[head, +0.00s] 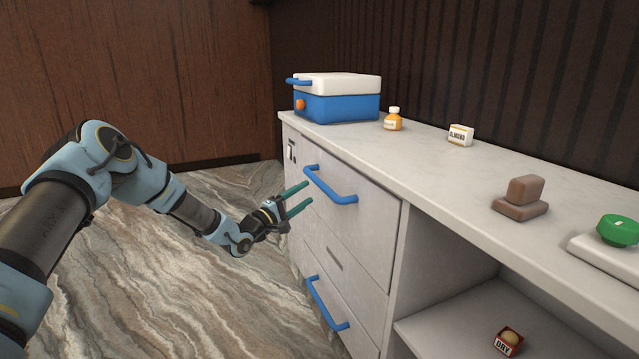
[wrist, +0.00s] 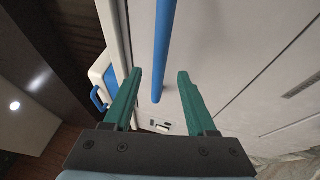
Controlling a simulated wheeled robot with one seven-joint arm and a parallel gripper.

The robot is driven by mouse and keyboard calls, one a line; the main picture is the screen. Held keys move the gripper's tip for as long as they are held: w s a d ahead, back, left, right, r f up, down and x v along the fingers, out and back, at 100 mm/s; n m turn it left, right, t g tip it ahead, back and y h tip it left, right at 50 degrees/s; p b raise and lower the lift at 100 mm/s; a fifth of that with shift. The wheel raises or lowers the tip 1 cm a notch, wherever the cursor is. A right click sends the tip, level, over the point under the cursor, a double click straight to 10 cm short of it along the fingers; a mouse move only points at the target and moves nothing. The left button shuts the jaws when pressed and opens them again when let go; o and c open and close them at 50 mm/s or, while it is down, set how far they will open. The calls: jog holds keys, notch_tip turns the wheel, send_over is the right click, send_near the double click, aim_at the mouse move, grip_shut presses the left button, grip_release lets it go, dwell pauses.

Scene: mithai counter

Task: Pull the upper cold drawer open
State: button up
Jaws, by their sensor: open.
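The upper cold drawer (head: 358,210) is a pale front at the top of the counter's left cabinet, and it looks shut. Its blue bar handle (head: 330,184) runs along its upper part. My gripper (head: 298,198) is open and empty, just in front of the drawer near the handle's left end. In the wrist view the two green fingers of my gripper (wrist: 158,90) point toward the pale front. The blue handle (wrist: 163,45) shows between and beyond the fingertips, with its near end in the gap. I cannot tell whether any finger touches it.
A lower drawer with a blue handle (head: 326,303) sits below. On the countertop stand a blue and white cooler (head: 337,108), an orange bottle (head: 393,122), an almond box (head: 460,136), brown blocks (head: 520,207) and a green-topped item (head: 617,230). An open shelf holds a small red box (head: 508,341). The floor in front is clear.

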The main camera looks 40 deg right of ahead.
aim_at(320, 184)
jog(key=d, duration=0.4)
jog(key=d+r, duration=0.1)
jog(key=d, duration=0.2)
jog(key=shift+w+r, duration=0.1)
jog(key=shift+c, duration=0.3)
grip_shut()
dwell(0.9)
